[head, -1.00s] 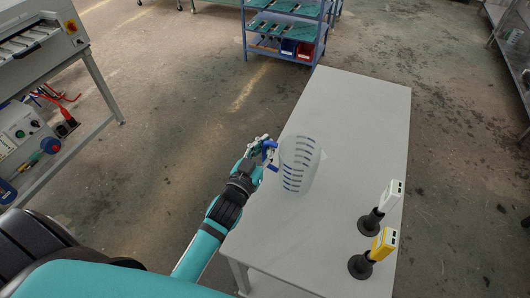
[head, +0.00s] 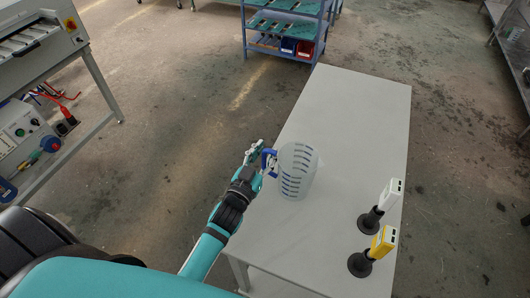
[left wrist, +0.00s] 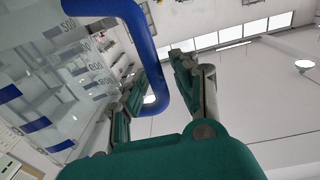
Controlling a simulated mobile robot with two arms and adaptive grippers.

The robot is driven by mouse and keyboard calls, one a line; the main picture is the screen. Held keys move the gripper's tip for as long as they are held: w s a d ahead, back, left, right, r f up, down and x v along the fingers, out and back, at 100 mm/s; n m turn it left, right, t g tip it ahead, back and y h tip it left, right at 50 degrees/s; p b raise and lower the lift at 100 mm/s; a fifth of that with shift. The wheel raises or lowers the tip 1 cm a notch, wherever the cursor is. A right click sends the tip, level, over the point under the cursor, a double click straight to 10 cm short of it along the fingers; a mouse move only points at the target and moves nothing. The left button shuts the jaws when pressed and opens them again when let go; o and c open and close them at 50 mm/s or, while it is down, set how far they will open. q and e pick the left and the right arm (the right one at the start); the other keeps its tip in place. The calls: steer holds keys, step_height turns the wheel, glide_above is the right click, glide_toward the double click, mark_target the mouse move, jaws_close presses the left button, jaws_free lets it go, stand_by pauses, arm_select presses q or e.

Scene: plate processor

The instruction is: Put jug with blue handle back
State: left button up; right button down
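The clear jug (head: 299,175) with blue graduation marks and a blue handle (head: 268,160) stands upright on the grey table (head: 350,110), near its left edge. Its handle points left, toward my left gripper (head: 257,153). In the left wrist view the jug wall (left wrist: 45,80) fills the left side. The blue handle (left wrist: 150,60) runs down between the two spread fingers of my left gripper (left wrist: 160,75). The fingers look open, with a gap to the handle on the right side. My right gripper is not in view.
A white device (head: 390,195) and a yellow device (head: 382,243) stand on black round bases at the table's right front. The far half of the table is clear. A blue shelf cart (head: 285,30) stands behind, and a machine bench (head: 75,125) stands at left.

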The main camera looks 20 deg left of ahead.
arm_select(q)
steer(key=shift+r, duration=0.25)
steer(key=s+b, duration=0.1)
steer(key=s, duration=1.1)
steer(key=shift+a+f+b, duration=0.2)
steer(key=shift+a+b, duration=0.05)
steer(key=shift+b, duration=0.15)
